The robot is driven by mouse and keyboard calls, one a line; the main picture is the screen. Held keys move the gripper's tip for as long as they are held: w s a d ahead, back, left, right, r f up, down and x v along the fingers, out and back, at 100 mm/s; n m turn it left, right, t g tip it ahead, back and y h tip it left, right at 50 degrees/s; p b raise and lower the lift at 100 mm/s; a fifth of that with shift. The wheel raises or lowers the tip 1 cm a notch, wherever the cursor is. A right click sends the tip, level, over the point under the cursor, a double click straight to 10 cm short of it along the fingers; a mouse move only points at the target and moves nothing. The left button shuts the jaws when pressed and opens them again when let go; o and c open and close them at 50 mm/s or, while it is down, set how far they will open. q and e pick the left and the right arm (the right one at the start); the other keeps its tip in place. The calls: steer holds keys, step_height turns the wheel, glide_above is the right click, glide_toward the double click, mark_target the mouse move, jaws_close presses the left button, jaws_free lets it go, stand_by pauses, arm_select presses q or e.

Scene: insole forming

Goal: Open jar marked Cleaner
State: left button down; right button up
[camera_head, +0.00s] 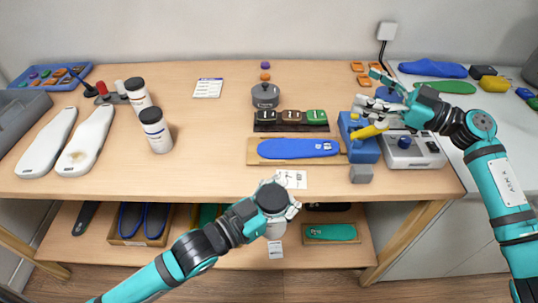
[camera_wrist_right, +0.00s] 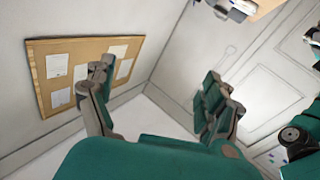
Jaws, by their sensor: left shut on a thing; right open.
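My left gripper (camera_head: 290,208) is in front of the table's front edge, shut on a white jar (camera_head: 275,230). The gripper and wrist cover the jar's upper part, so I cannot see its lid or read a label. Two more white jars with black lids, a front one (camera_head: 157,138) and a rear one (camera_head: 138,96), stand upright on the left of the table. Their markings are too small to read. My right gripper (camera_head: 370,90) is open and empty above the right end of the table. Its spread fingers show in the right wrist view (camera_wrist_right: 160,95).
A blue press with a yellow handle (camera_head: 370,131) and a grey device (camera_head: 412,152) stand below my right gripper. A blue insole (camera_head: 298,148) lies on a board mid-table. White foot forms (camera_head: 85,140) lie left. The lower shelf (camera_head: 180,252) holds insoles.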

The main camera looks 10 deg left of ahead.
steer(key=s+a+r+n+g+h, duration=0.1)
steer(key=s+a+r+n+g, duration=0.4)
steer(key=s+a, duration=0.45)
steer(key=n+t+h, duration=0.2)
steer(key=n+h, duration=0.3)
steer(key=h, duration=1.2)
glide_above(271, 197)
steer(key=s, duration=0.2)
step_height(271, 197, down, 5)
steer(key=f, duration=0.3)
steer(key=w+f, duration=0.1)
steer(key=f, duration=0.6)
steer(key=shift+w+f, duration=0.4)
steer(key=shift+c, duration=0.3)
